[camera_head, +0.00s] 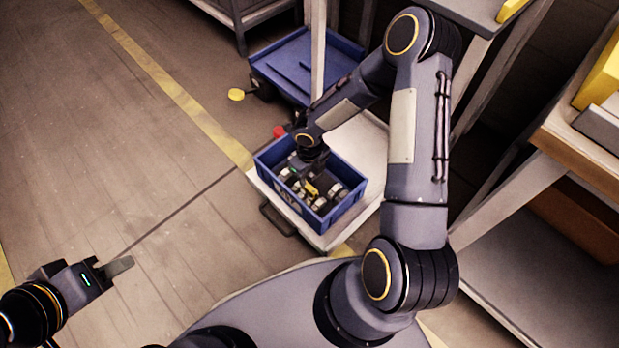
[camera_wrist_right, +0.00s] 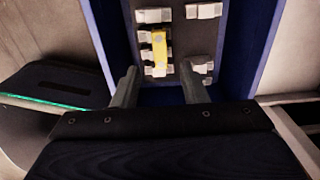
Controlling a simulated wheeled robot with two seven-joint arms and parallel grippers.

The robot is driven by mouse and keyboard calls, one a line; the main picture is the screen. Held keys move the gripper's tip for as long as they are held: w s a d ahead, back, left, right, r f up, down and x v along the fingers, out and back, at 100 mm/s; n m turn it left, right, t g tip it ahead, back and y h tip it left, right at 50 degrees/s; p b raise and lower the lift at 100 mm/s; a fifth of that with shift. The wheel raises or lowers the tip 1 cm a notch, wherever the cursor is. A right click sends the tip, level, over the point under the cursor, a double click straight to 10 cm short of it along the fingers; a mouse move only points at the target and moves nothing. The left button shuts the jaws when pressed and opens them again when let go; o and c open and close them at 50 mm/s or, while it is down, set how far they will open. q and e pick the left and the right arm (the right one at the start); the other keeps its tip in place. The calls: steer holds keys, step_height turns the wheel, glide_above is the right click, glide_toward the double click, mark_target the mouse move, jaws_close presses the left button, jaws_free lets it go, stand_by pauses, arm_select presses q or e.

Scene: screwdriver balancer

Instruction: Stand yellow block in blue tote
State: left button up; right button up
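The blue tote (camera_head: 320,223) stands on a white cart, with several grey and white parts inside. The yellow block (camera_head: 311,189) is in the tote among these parts; it also shows in the right wrist view (camera_wrist_right: 159,54), looking long and narrow. Whether it stands or lies is hard to tell. My right gripper (camera_wrist_right: 158,82) is open and empty above the tote, pointing down into it. In the right wrist view, its fingers are on either side of the block's line, apart from it. My left gripper (camera_head: 120,266) is over bare floor at lower left, far from the tote; its finger gap is not clear.
The white cart (camera_head: 345,150) carries the tote. A blue cart (camera_head: 300,65) stands behind it, with a table leg nearby. Shelves stand at right. The left floor is open.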

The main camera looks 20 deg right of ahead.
steer(key=s+d+r+m+t+p, duration=0.15)
steer(key=s+r+m, duration=0.25)
steer(key=r+m, duration=0.7)
steer(key=s+d+r+m+b, duration=0.1)
steer(key=s+d+r+m, duration=0.2)
steer(key=r+m, duration=0.75)
steer(key=s+a+r+m+t+y, duration=0.3)
steer(key=s+r+m, duration=0.8)
steer(key=m, duration=0.9)
steer(key=shift+s+a+t+y, duration=0.4)
steer(key=shift+s+a+t, duration=0.15)
steer(key=shift+s+a, duration=0.5)
steer(key=shift+w+a+p, duration=0.1)
steer(key=shift+w+p, duration=0.05)
steer(key=shift+p, duration=0.15)
step_height(320, 180, up, 31)
steer(key=p, duration=3.1)
